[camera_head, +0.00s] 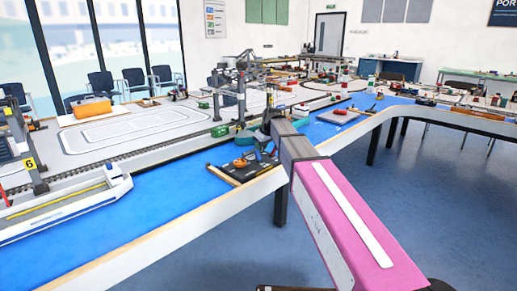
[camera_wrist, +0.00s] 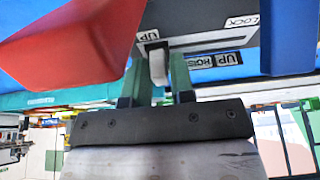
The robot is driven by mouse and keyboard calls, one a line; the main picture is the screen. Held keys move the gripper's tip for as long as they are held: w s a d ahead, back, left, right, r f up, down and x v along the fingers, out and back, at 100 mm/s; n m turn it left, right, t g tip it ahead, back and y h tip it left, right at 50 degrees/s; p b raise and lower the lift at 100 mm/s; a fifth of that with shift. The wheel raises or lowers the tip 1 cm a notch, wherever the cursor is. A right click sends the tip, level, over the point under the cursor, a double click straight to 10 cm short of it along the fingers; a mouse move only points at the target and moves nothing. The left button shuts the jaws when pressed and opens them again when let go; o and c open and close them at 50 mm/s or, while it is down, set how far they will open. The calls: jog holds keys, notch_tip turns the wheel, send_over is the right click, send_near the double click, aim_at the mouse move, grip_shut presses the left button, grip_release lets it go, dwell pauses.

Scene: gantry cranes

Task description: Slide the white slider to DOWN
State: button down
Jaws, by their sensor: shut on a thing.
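The white slider (camera_wrist: 158,68) shows in the wrist view between the two green fingers of my gripper (camera_wrist: 158,74). My gripper is shut on it. The slider stands at the left end of a pale slot on a dark grey control panel (camera_wrist: 205,22), just below an "UP" label (camera_wrist: 148,36). A second label with "UP" and "HOIST" (camera_wrist: 215,60) sits right of the slider. No DOWN label is readable. In the head view the panel (camera_head: 238,168) lies on the blue table top, with my gripper (camera_head: 268,150) at its far right side; the slider is too small to tell there.
A large red part (camera_wrist: 75,35) stands close left of my fingers, and a blue part (camera_wrist: 290,35) stands to the right. A "LOCK" label (camera_wrist: 242,22) is on the panel. A white ship model (camera_head: 75,205) and a gantry crane (camera_head: 240,85) stand on the table.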

jog(key=shift+w+d, duration=0.1)
jog(key=shift+w, duration=0.1)
jog(key=c, duration=1.1)
grip_release()
jog(key=v, duration=1.1)
